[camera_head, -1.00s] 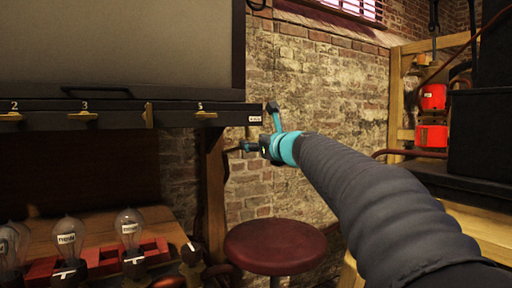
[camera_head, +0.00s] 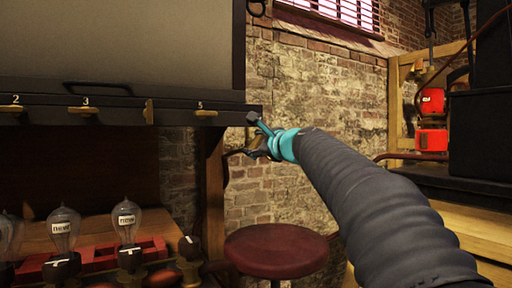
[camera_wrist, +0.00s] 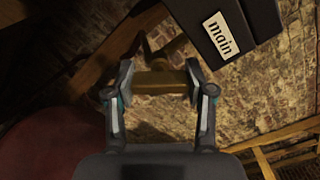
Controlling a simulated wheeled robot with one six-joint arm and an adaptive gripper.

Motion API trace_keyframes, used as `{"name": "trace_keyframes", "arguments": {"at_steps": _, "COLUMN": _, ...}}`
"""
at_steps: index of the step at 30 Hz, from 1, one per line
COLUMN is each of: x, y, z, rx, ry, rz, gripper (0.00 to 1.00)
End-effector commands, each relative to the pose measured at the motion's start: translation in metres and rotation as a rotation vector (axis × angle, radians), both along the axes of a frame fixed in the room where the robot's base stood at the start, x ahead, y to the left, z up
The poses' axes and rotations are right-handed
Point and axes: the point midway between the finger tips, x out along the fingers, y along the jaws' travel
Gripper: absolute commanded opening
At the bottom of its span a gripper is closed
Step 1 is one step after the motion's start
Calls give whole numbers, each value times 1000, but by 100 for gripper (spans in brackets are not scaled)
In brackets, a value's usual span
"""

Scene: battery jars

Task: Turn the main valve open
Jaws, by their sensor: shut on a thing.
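The main valve's brass handle (camera_wrist: 160,78) lies level between the fingers of my gripper (camera_wrist: 161,82) in the wrist view, with a finger pressed at each end. A dark box end with a white "main" label (camera_wrist: 222,38) sits above and right of it, tilted in this view. In the head view my gripper (camera_head: 258,141) is at the right end of the dark valve bar (camera_head: 175,118), just below it. The valve handle is mostly hidden there behind the gripper, and the "main" label is covered.
Brass valves marked 2 (camera_head: 15,109), 3 (camera_head: 84,110) and 5 (camera_head: 206,113) lie level on the bar; an unmarked one (camera_head: 149,111) stands upright. Glass bulbs (camera_head: 127,222) stand on a bench below. A red stool (camera_head: 276,250) is under my arm.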

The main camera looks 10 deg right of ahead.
Motion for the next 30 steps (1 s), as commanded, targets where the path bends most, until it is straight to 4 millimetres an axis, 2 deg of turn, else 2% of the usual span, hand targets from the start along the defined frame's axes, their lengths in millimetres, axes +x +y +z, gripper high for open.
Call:
{"name": "trace_keyframes", "arguments": {"at_steps": 15, "x": 0, "y": 0, "z": -1, "rx": -18, "ry": -4, "rz": 1, "gripper": 19}}
{"name": "trace_keyframes", "arguments": {"at_steps": 16, "x": 0, "y": 0, "z": -1, "rx": -18, "ry": -4, "rz": 1, "gripper": 61}}
{"name": "trace_keyframes", "arguments": {"at_steps": 18, "x": 0, "y": 0, "z": -1, "rx": -18, "ry": -4, "rz": 1, "gripper": 78}}
{"name": "trace_keyframes", "arguments": {"at_steps": 30, "x": -5, "y": -2, "z": 2, "rx": -16, "ry": -8, "rz": 0, "gripper": 79}}
